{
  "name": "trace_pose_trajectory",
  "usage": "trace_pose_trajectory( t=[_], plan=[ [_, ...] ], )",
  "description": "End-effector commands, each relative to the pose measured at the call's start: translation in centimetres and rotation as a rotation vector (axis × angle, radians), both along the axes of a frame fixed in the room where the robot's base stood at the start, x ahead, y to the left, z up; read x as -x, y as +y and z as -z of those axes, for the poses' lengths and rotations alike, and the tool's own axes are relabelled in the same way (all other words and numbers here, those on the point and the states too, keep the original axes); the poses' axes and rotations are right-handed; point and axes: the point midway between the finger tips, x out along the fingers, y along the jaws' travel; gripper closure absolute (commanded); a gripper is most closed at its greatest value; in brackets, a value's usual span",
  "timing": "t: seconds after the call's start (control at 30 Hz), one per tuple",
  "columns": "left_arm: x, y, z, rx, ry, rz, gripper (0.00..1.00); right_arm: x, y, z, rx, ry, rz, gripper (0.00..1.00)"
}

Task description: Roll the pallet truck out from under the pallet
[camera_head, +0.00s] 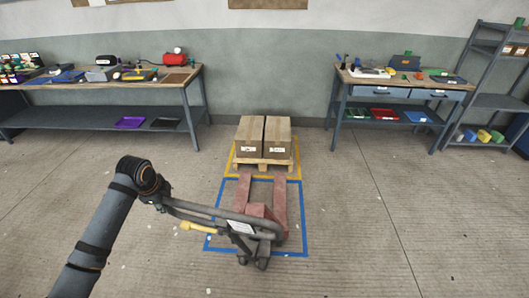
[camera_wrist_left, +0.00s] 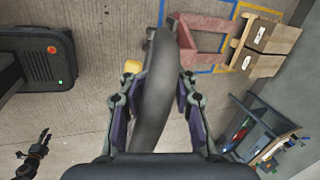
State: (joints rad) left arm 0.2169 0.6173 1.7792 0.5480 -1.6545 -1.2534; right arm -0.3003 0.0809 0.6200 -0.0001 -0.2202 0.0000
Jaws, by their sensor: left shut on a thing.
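The pallet truck has red forks (camera_head: 280,205) lying over the blue floor outline, their far ends close to the pallet. I cannot tell whether the tips are still under it. Its dark grey handle slants to the left, with a yellow part (camera_head: 190,226) beside it. The wooden pallet (camera_head: 263,163) carries two cardboard boxes (camera_head: 250,135) inside a yellow outline. My left gripper (camera_head: 163,200) is shut on the handle; in the left wrist view the curved grey handle (camera_wrist_left: 155,90) runs between its fingers. My right gripper (camera_wrist_left: 44,137) shows small in the left wrist view, its jaw state unclear.
Workbenches stand at the left (camera_head: 110,85) and right (camera_head: 400,90) along the wall, with a shelf rack (camera_head: 490,75) at far right. The blue floor outline (camera_head: 303,225) surrounds the truck. The concrete floor to both sides and in front is clear.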

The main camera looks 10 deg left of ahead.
Motion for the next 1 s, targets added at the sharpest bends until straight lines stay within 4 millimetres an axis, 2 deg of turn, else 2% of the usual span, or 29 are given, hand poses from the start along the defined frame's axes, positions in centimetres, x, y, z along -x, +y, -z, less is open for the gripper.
trace_pose_trajectory(
  t=[0.13, 0.47, 1.0],
  plan=[
    [-1.3, 0.5, -0.7, -0.007, 0.017, -0.013, 1.0, 0.0, 0.0, -0.1, 0.0, 0.0, 0.0, 0.62],
    [-1.7, 0.6, -0.8, -0.01, 0.021, -0.014, 1.0, 0.0, 0.0, -0.2, 0.0, 0.0, 0.0, 0.62],
    [-10.0, 1.1, -2.6, -0.002, 0.076, -0.015, 1.0, 0.0, 0.1, -0.2, -0.001, -0.001, 0.0, 0.62]
  ],
)
